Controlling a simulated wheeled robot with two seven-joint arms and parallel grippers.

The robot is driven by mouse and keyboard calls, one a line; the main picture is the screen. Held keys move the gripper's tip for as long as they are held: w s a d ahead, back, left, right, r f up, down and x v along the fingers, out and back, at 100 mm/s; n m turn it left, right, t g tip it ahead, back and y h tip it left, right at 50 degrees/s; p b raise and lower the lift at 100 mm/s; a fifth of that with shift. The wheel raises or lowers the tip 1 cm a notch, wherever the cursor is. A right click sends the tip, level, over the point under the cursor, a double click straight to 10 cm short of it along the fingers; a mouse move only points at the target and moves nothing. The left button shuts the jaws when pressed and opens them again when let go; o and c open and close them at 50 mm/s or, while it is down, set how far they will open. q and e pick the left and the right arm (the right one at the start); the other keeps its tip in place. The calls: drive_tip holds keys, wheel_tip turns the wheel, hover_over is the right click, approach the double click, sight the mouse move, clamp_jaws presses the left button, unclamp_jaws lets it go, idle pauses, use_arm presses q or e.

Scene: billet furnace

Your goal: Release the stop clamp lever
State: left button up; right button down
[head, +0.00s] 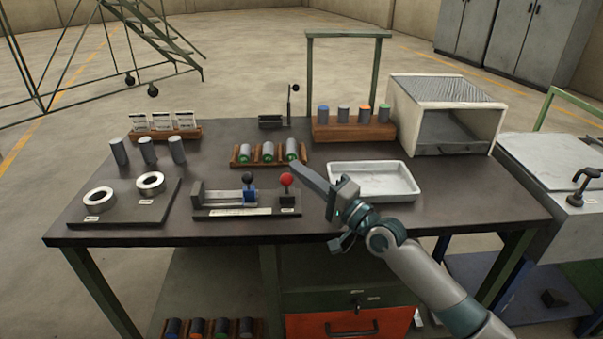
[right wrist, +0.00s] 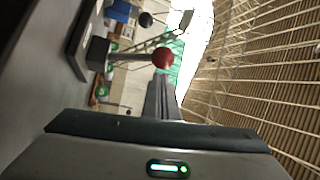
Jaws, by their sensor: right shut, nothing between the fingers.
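The stop fixture (head: 225,198) lies near the front of the dark table, with a grey rail and a blue sliding block. A lever with a red ball knob (head: 286,180) stands upright at its right end; a black knob (head: 248,177) tops the blue block. Which lever is the clamp is not labelled legibly. My right gripper (head: 296,167) is shut and empty, its fingers just right of and beyond the red knob in the head view. In the right wrist view the red knob (right wrist: 164,58) shows just past the fingertips (right wrist: 161,82); contact cannot be told. My left gripper is out of view.
A rack of dark cylinders (head: 268,154) lies behind the fixture. A white tray (head: 372,182) is right of it, partly behind my right gripper. A plate with two rings (head: 125,208) is at left. An open-fronted box (head: 445,112) stands back right.

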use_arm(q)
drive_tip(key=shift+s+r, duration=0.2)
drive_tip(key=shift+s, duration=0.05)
use_arm(e)
drive_tip(key=shift+s+f, duration=0.3)
drive_tip(key=shift+s, duration=0.5)
drive_tip(key=shift+f, duration=0.1)
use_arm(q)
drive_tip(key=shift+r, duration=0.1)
